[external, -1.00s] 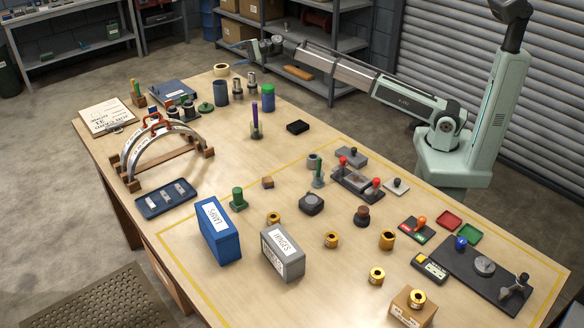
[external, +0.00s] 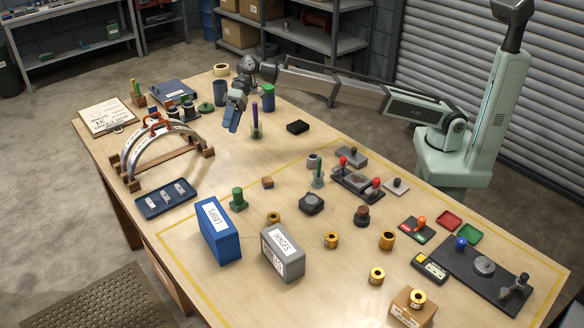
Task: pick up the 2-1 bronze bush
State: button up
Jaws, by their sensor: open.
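Several bronze-coloured bushes stand on the right half of the table: a small one (external: 273,218) behind the grey box, one (external: 331,240) to its right, a larger one (external: 387,240) further right, one (external: 376,276) nearer the front, and one (external: 417,297) on top of a cardboard box. Any 2-1 marking is too small to read, so I cannot tell which is the 2-1 bush. My gripper (external: 232,124) has blue fingers pointing down over the far left part of the table, well away from all the bushes. It is open and appears empty.
A blue box (external: 218,232) and a grey box (external: 284,252) stand near the front bushes. A green post with a purple rod (external: 255,120) stands beside my gripper. The table between is partly clear.

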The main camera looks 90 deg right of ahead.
jog(key=s+a+f+n+g+h, duration=0.1)
jog(key=s+a+f+n+h, duration=0.1)
jog(key=s+a, duration=0.35)
jog(key=s+a+f+n+g+h, duration=0.1)
jog(key=s+a+f+n+h, duration=0.1)
jog(key=a, duration=0.6)
jog(key=n+h, duration=0.2)
jog(key=h, duration=0.3)
send_over(274, 216)
notch_tip(274, 216, down, 2)
jog(key=shift+g, duration=0.3)
jog(key=f, duration=0.9)
jog(key=a+f, duration=0.1)
jog(key=f, duration=0.3)
jog(key=shift+f, duration=0.35)
grip_shut()
